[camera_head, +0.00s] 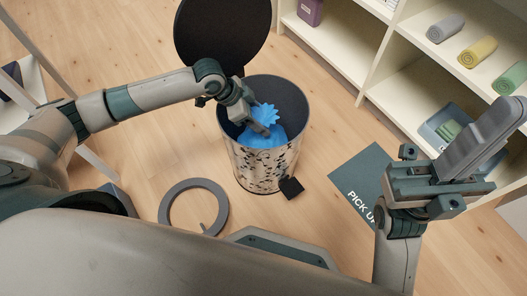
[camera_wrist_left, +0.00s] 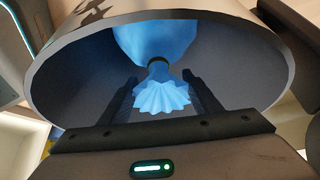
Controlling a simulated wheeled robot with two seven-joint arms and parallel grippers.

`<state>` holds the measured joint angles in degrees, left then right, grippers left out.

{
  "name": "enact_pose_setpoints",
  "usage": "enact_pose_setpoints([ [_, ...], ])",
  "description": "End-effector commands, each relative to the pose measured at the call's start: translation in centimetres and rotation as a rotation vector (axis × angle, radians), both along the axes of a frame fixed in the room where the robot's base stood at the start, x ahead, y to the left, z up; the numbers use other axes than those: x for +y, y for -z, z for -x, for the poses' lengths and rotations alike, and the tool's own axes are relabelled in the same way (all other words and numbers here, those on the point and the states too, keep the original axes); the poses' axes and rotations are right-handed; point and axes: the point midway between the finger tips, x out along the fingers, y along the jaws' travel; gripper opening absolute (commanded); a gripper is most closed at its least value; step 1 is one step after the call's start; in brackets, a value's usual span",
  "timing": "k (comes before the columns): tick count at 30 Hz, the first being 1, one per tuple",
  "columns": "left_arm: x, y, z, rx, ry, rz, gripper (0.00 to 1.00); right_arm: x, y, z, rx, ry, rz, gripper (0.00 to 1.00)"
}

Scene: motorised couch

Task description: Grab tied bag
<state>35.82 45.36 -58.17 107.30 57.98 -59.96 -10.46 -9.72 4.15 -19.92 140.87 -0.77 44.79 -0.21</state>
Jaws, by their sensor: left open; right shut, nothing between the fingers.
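The blue tied bag (camera_head: 262,137) sits inside the open bin (camera_head: 263,165), with its frilled top sticking up. The left wrist view shows the bag's round body (camera_wrist_left: 155,38), a dark tie at its neck and the fanned frill (camera_wrist_left: 162,98). My left gripper (camera_head: 262,129) reaches into the bin's mouth beside the bag. In the left wrist view its two dark fingers (camera_wrist_left: 163,95) are apart, one on each side of the frill. Whether they touch the bag cannot be told. My right gripper (camera_head: 485,140) is raised at the right, shut and empty.
The bin's round black lid (camera_head: 222,35) stands open behind it. A black pedal (camera_head: 291,188) juts out at its front. A grey ring (camera_head: 194,207) and a dark green "PICK UP" mat (camera_head: 358,180) lie on the wooden floor. Shelves (camera_head: 400,65) with rolled towels stand at the right.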

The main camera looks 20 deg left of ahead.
Motion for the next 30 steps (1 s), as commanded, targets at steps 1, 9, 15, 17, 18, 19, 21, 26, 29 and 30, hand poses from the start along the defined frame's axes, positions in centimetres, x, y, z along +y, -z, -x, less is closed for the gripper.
enact_pose_setpoints([
  [1, -0.3, 1.1, -0.1, 0.0, 0.0, 0.0, 0.57, 0.1, -0.8, 0.3, -0.041, -0.009, -0.016, 0.0],
  [9, -1.1, 2.4, -0.6, -0.001, 0.0, 0.0, 0.57, 0.3, -1.5, 0.3, -0.064, -0.023, -0.026, 0.0],
  [15, -1.2, 2.4, -0.6, 0.0, 0.0, 0.0, 0.57, 0.3, -1.5, 0.3, -0.063, -0.024, -0.027, 0.0],
  [17, -1.1, 2.4, -0.6, 0.0, 0.0, 0.0, 0.57, 0.3, -1.5, 0.3, -0.062, -0.024, -0.027, 0.0],
  [18, -1.1, 2.4, -0.6, 0.0, 0.0, 0.0, 0.57, 0.3, -1.5, 0.3, -0.061, -0.023, -0.026, 0.0],
  [19, -1.1, 2.4, -0.6, 0.0, 0.0, 0.0, 0.57, 0.3, -1.5, 0.3, -0.061, -0.023, -0.026, 0.0],
  [21, -1.1, 2.4, -0.6, 0.0, 0.0, 0.0, 0.57, 0.3, -1.5, 0.3, -0.06, -0.023, -0.027, 0.0],
  [26, -1.1, 2.4, -0.6, 0.0, 0.0, 0.0, 0.28, 0.3, -1.4, 0.3, -0.059, -0.023, -0.027, 0.0],
  [29, -1.1, 2.4, -0.6, 0.0, 0.0, 0.0, 0.04, 0.3, -1.4, 0.3, -0.059, -0.023, -0.025, 0.0],
  [30, -1.1, 2.4, -0.6, 0.0, 0.0, 0.0, 0.0, 0.3, -1.4, 0.3, -0.059, -0.022, -0.025, 0.0],
])
